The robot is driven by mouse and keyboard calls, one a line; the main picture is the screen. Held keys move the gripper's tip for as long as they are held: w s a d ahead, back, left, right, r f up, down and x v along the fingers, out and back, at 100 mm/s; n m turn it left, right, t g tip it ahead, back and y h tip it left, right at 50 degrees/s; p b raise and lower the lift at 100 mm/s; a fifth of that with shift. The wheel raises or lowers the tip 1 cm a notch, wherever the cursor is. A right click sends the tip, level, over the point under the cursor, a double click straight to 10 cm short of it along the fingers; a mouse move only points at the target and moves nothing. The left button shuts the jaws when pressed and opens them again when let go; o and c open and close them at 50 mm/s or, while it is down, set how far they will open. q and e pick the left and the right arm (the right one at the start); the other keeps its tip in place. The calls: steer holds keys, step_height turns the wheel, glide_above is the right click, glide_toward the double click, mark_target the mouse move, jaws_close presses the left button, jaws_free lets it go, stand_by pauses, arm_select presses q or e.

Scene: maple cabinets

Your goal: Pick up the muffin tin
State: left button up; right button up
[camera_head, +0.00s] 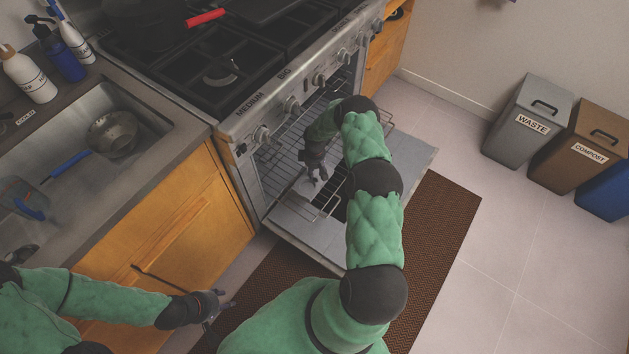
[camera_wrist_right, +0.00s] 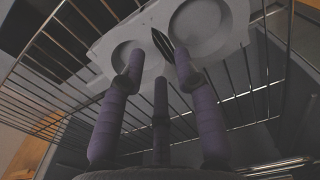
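The muffin tin (camera_wrist_right: 212,30) is light grey with round cups. In the wrist view it lies at the top of the picture on the wire oven rack. In the head view a pale part of it (camera_head: 303,188) shows beside my right gripper (camera_head: 319,178), and the rest is hidden. My right gripper's fingers (camera_wrist_right: 160,65) are spread over the tin's near edge; whether they touch it is unclear. My left gripper (camera_head: 220,309) is open and empty, low in front of the cabinet, far from the tin.
The oven door (camera_head: 406,160) is folded down, and the wire rack (camera_wrist_right: 258,90) reaches out over it. The stove (camera_head: 225,65) stands above and the sink counter (camera_head: 165,150) to the left. A brown mat (camera_head: 440,215) and open floor lie right. Bins (camera_head: 526,120) stand at the far right.

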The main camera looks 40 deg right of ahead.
mark_target(317, 176)
steer(key=shift+f+b, duration=1.45)
steer(key=shift+f, duration=1.2)
steer(key=shift+r, duration=0.1)
steer(key=shift+c, duration=0.3)
steer(key=shift+w, duration=0.1)
jaws_close()
